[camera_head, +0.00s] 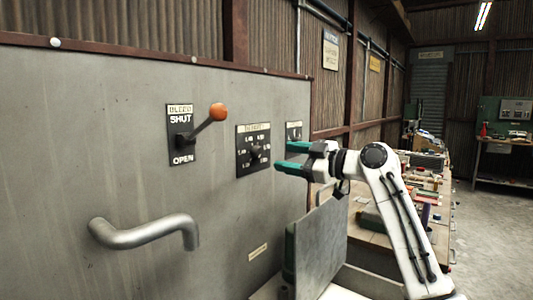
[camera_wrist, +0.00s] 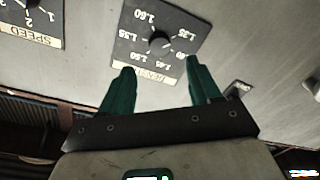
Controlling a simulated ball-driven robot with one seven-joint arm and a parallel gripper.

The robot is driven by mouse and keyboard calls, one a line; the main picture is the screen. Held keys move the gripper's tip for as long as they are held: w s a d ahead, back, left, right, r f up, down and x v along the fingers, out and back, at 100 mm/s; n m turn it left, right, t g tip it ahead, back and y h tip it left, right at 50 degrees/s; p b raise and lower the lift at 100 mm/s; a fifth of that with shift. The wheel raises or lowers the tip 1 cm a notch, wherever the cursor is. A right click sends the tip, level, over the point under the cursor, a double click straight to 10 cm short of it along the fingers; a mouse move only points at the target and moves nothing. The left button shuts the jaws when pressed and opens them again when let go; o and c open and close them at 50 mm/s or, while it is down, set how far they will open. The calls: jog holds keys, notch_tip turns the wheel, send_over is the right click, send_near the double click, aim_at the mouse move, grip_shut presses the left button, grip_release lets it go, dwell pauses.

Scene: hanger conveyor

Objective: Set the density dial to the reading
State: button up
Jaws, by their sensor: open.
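The density dial is a dark square plate with a round black knob (camera_head: 254,152) on the grey panel in the head view. In the wrist view the plate appears upside down, with its knob (camera_wrist: 159,43) ringed by numbers from about 1.35 to 1.60. I cannot tell which number the knob points to. My gripper (camera_head: 281,157) has teal fingers, open and empty, just right of the dial in the head view. In the wrist view its fingertips (camera_wrist: 160,66) lie on either side of the dial's label edge, apart from the knob. No separate reading is legible.
A bleed lever (camera_head: 218,112) with an orange ball sits left of the dial. A speed dial (camera_wrist: 30,8) is beside it in the wrist view. A grey pipe handle (camera_head: 145,232) sticks out lower left. A cluttered bench (camera_head: 375,238) stands behind my arm.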

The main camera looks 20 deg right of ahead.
aim_at(262, 153)
jog(key=p+x, duration=0.1)
jog(key=x, duration=0.6)
jog(key=shift+w+a, duration=0.1)
jog(key=shift+w, duration=0.1)
jog(key=c, duration=1)
jog(key=shift+c, duration=0.2)
